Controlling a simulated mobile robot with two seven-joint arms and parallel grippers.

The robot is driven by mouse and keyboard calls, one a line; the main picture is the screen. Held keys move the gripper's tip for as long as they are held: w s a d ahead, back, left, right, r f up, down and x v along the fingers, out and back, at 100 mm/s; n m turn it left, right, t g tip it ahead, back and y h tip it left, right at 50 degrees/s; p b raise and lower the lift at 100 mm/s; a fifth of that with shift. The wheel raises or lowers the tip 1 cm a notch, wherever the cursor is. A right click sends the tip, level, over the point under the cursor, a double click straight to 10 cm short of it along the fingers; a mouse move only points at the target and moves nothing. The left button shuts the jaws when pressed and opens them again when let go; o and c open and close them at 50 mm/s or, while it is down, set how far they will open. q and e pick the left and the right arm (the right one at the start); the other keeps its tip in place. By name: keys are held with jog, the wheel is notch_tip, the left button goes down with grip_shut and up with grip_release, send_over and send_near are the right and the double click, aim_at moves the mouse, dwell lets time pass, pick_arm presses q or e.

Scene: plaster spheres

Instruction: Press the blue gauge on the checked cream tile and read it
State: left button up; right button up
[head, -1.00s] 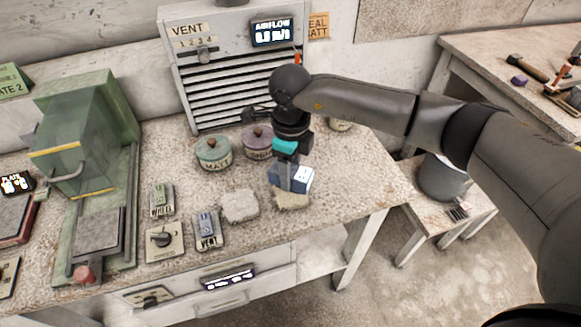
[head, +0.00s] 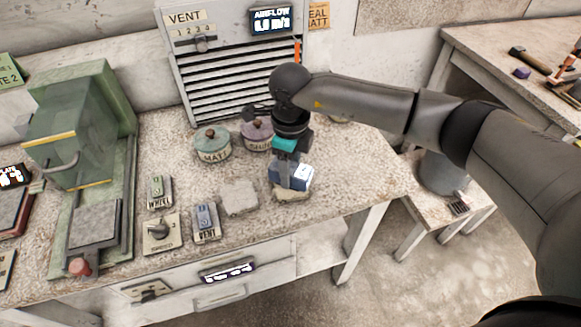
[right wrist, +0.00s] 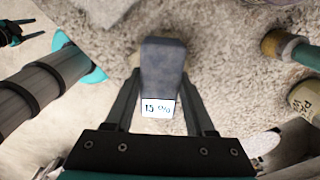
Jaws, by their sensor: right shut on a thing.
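My right gripper (head: 287,181) is shut on the blue gauge (head: 304,176), a small block with a white face. The gauge stands on or just above a rough cream tile (head: 291,196) near the bench's front edge; I cannot tell whether they touch. No check pattern shows on the tile. A second pale tile (head: 239,197) lies to the left. A dark and teal shape at the wrist view's top left may be my left gripper.
A teal-lidded pot (head: 212,144) and a purple-lidded pot (head: 257,132) stand behind. VENT (head: 206,222) and WHEEL (head: 160,191) blocks and a dial plate (head: 162,234) lie left. A green press (head: 85,150) is farther left. The vent cabinet (head: 232,75) shows airflow 0.0 m/s.

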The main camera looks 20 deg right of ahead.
pick_arm(q)
jog(key=shift+f+b, duration=0.5)
pick_arm(e)
jog(key=shift+f, duration=0.6)
dwell(0.8)
jog(key=shift+r+p, duration=2.5)
jog(key=shift+r, duration=1.15)
pick_arm(q)
notch_tip(320, 180, up, 5)
jog(key=shift+a+f, duration=0.1)
pick_arm(e)
jog(key=shift+f, duration=0.15)
